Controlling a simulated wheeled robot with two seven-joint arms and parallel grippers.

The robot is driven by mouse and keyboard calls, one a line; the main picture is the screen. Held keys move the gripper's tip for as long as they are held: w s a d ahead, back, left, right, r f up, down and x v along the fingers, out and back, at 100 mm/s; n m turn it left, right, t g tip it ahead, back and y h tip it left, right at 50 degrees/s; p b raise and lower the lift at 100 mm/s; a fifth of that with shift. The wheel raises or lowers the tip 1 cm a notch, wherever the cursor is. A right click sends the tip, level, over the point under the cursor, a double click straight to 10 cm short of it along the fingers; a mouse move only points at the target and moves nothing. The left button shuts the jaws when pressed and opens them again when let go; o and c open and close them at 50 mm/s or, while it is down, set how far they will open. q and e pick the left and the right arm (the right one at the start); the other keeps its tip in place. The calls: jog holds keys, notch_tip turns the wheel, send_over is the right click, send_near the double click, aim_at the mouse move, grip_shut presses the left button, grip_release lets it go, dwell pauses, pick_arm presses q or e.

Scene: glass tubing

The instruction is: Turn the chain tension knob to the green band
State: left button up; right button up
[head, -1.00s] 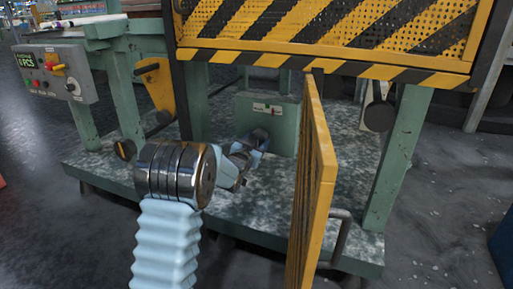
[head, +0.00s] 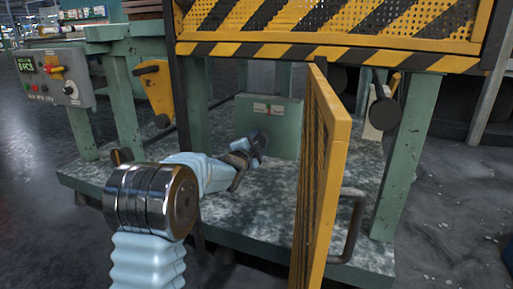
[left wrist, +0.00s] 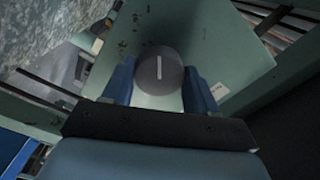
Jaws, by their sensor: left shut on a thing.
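The chain tension knob (left wrist: 158,72) is a round grey disc with a white line across its face, in the left wrist view. The line points nearly straight up in that picture. My left gripper (left wrist: 157,84) has its blue fingers on both sides of the knob, shut on it. In the head view, my left gripper (head: 256,148) is at the front of the green box (head: 287,127), below a small white scale (head: 267,109) with a red mark. I cannot make out a green band on the scale. The gripper hides the knob there. My right gripper is not in view.
An open yellow gate (head: 331,165) stands just right of my left forearm. A striped guard (head: 330,30) hangs above the box. A green leg (head: 403,150) stands at right. A control panel (head: 52,78) is at far left.

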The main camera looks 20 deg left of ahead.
pick_arm(q)
jog(key=shift+m, duration=0.6)
jog(key=o, duration=1)
jog(key=shift+o, duration=0.2)
jog(key=s+p, duration=0.1)
jog(key=s, duration=1.2)
jog(key=shift+s+d, duration=0.4)
jog(key=shift+d, duration=0.05)
